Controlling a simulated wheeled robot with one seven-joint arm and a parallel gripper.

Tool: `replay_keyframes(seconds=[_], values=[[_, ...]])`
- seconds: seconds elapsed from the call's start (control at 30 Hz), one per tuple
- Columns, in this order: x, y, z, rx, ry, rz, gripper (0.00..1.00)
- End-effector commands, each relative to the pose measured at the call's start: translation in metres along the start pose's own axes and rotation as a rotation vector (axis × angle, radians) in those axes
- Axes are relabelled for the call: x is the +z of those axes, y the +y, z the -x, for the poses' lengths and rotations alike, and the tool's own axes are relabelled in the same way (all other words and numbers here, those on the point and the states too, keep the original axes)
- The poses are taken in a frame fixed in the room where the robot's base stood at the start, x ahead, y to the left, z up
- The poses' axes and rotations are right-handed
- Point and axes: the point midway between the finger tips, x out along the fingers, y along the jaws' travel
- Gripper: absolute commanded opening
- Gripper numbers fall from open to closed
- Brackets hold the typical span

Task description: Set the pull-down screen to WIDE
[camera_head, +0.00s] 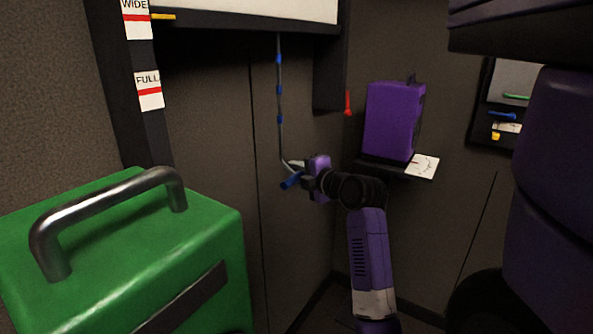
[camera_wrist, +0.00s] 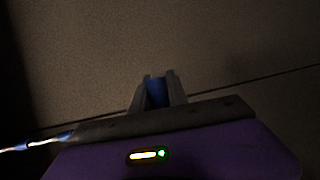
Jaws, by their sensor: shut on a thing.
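The pull-down screen (camera_head: 250,8) is a white sheet with a dark bottom bar at the top of the head view. A yellow pointer (camera_head: 164,16) at its left end appears about level with the red line of the WIDE label (camera_head: 136,17). The FULL label (camera_head: 149,90) is lower on the same dark post. A cord with blue bands (camera_head: 279,90) hangs from the screen to a blue handle (camera_head: 291,181). My gripper (camera_head: 303,176) is shut on this handle. In the wrist view, blue shows between the fingers (camera_wrist: 158,92), and the cord runs off at lower left.
A green case (camera_head: 215,255) with a metal handle fills the lower left. A purple box (camera_head: 392,120) stands on a small shelf with a white dial card (camera_head: 422,166), right of my gripper. A red-tipped piece (camera_head: 348,103) hangs near the screen frame.

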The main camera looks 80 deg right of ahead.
Motion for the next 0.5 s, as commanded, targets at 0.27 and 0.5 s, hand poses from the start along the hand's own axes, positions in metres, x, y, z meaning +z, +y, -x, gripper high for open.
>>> replay_keyframes(seconds=[0.27,0.5], values=[[0.0009,-0.0036,0.0000,-0.002,-0.002,-0.002,0.00],[0.0008,-0.0032,0.0000,-0.002,-0.002,-0.001,0.35]])
